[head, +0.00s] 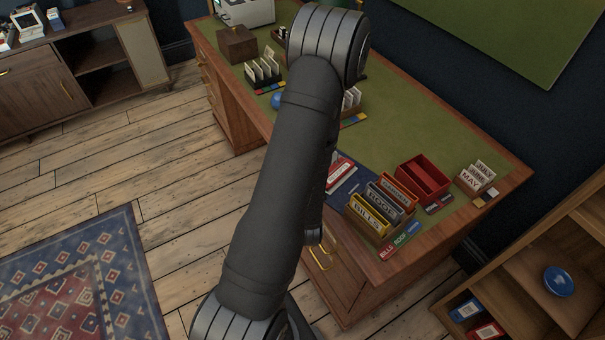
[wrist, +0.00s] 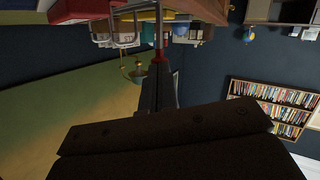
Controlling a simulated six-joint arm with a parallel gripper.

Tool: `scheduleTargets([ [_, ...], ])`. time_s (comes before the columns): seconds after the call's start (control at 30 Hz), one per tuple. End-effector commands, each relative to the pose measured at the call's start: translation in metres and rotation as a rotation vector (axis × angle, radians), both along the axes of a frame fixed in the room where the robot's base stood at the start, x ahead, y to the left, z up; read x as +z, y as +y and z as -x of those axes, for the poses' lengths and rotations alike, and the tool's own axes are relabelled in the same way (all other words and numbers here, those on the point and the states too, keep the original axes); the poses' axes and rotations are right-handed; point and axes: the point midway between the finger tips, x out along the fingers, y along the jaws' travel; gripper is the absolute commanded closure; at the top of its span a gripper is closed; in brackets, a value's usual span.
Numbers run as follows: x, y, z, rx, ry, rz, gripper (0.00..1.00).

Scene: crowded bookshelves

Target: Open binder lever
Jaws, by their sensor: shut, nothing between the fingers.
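A red and white item (head: 341,172) lies on the dark blue mat on the desk, partly hidden by my arm; it may be the binder, but I cannot make out a lever on it. In the wrist view, which looks upside down, thin metal loops (wrist: 125,42) hang near a red surface (wrist: 104,6) at the top; they may be binder rings. My gripper (wrist: 160,66) is dark, shut and empty. Its tips lie by a small red piece (wrist: 160,52); I cannot tell whether they touch. The head view hides the gripper behind my arm.
On the desk (head: 470,140) stand several labelled file boxes (head: 381,211), a red box (head: 423,178) and a card holder (head: 475,176). Card racks (head: 263,72) and a blue ball (head: 277,100) are further back. A wooden shelf (head: 530,285) stands at the right.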

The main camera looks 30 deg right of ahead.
Motion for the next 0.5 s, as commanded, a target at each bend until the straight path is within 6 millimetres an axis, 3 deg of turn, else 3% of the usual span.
scheduleTargets([
  [0.5, 0.0018, 0.0015, -0.0037, 0.0, 0.052, 0.016, 1.0],
])
